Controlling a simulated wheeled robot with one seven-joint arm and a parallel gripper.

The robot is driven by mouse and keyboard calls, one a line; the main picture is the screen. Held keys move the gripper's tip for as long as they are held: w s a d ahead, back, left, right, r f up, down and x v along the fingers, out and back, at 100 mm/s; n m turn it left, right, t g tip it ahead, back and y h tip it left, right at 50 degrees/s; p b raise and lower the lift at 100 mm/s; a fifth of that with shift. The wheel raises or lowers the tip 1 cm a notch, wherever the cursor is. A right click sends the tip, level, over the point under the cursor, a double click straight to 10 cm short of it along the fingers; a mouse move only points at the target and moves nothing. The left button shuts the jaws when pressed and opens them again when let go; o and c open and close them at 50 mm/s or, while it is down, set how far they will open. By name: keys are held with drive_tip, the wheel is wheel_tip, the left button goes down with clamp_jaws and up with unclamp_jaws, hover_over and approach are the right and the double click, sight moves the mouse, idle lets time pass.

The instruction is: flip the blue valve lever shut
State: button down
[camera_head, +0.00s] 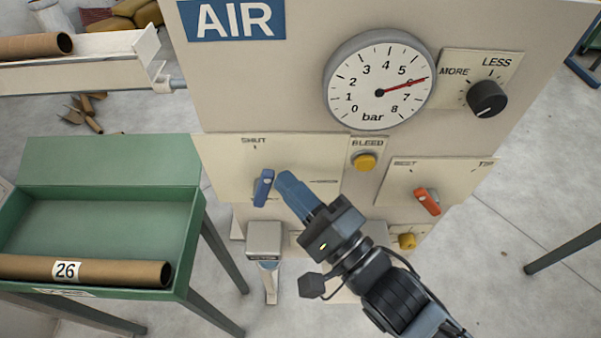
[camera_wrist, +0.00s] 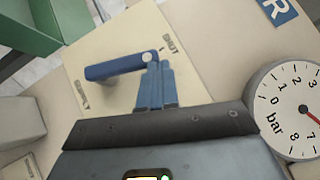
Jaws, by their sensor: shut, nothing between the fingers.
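The blue valve lever (camera_head: 263,187) is on a cream plate of the AIR panel, below the word SHUT (camera_head: 253,140). In the wrist view the lever (camera_wrist: 115,67) has its round pivot near the SHUT print and its handle reaches left, away from that print. In the head view the handle hangs nearly straight down, slightly tilted. My gripper (camera_head: 289,186) is shut and empty, just right of the lever. In the wrist view its blue fingertips (camera_wrist: 155,72) are right by the pivot end; I cannot tell whether they touch it.
The gauge (camera_head: 372,108) reads about 6 bar. Right of the lever are a yellow BLEED button (camera_head: 364,162), an orange lever (camera_head: 427,201) and a black knob (camera_head: 487,98). A grey box (camera_head: 264,238) juts out below the blue lever. A green tray (camera_head: 193,240) stands at left.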

drive_tip(key=shift+a+r+p, duration=0.65)
drive_tip(key=shift+a, duration=0.35)
drive_tip(key=shift+a+r, duration=0.1)
drive_tip(key=shift+a, duration=0.05)
